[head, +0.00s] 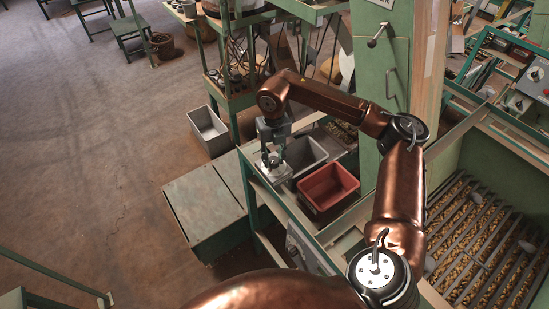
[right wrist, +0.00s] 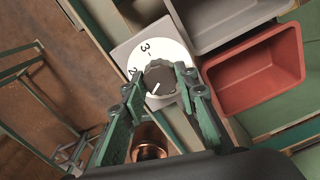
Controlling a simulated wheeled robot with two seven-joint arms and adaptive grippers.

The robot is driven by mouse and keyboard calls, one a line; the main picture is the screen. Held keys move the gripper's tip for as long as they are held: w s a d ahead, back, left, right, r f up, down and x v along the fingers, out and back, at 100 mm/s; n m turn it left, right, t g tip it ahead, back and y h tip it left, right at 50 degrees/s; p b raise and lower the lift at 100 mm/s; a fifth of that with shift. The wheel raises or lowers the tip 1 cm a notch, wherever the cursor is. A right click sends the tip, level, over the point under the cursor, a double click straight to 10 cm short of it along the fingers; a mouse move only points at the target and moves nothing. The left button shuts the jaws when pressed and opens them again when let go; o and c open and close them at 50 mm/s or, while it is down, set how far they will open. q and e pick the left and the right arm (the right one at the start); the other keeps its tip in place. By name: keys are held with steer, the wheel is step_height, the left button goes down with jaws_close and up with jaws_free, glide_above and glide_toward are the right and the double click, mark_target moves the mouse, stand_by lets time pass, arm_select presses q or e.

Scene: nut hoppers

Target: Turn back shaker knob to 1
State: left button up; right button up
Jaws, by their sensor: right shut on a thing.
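The back shaker knob (right wrist: 160,77) is a dark grey, scalloped knob on a white round dial in the right wrist view. The dial (right wrist: 171,44) sits on a light grey box (head: 277,176). The numerals 3 and 2 show; the rest of the scale is partly hidden by my fingers. The knob's white pointer line slants to the lower left, on the side of the 2 away from the 3; its exact number is hidden. My right gripper (right wrist: 158,80) has its fingers on both sides of the knob and is shut on it. In the head view my right gripper (head: 271,153) reaches down to the box. My left gripper is out of view.
A red bin (head: 328,187) and a grey bin (head: 305,157) stand right beside the box. A green post (head: 379,75) rises behind my right arm. Hopper grates with nuts (head: 490,240) lie at the right. The floor at left is open.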

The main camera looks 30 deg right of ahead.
mark_target(274, 159)
steer(key=shift+w+r, duration=0.1)
steer(key=o, duration=1.2)
steer(key=shift+c, duration=0.2)
step_height(274, 159, up, 12)
step_height(274, 159, down, 12)
steer(key=shift+f, duration=0.1)
stand_by(0.4)
